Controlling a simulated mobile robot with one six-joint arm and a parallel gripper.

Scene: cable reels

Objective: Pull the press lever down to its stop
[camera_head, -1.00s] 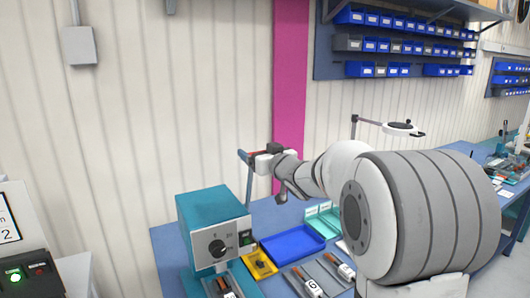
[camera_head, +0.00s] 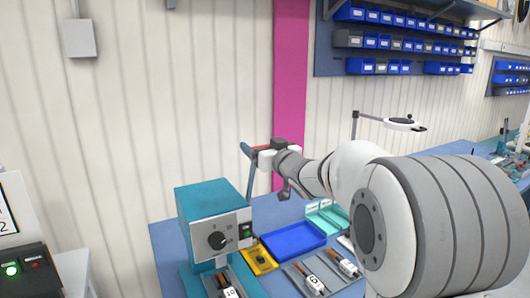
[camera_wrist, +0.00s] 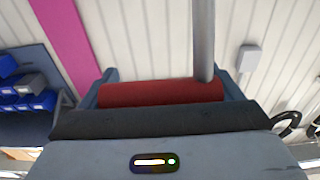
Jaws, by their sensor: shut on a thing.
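The press (camera_head: 205,228) is a teal box with a grey front and a black dial, at the left of the blue bench in the head view. My gripper (camera_head: 260,153) is at the lever's top, well above the box. In the wrist view the lever's red grip (camera_wrist: 160,92) lies across between my fingers (camera_wrist: 160,97), which are shut on it. The lever's grey rod (camera_wrist: 204,40) runs up from the grip's right end. The press's lower part is partly out of frame.
A yellow tray (camera_head: 272,264), a blue tray (camera_head: 270,250) and grey trays with labelled parts (camera_head: 313,284) sit right of the press. My arm hides the bench's right part. Blue bins (camera_head: 395,47) hang on the wall.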

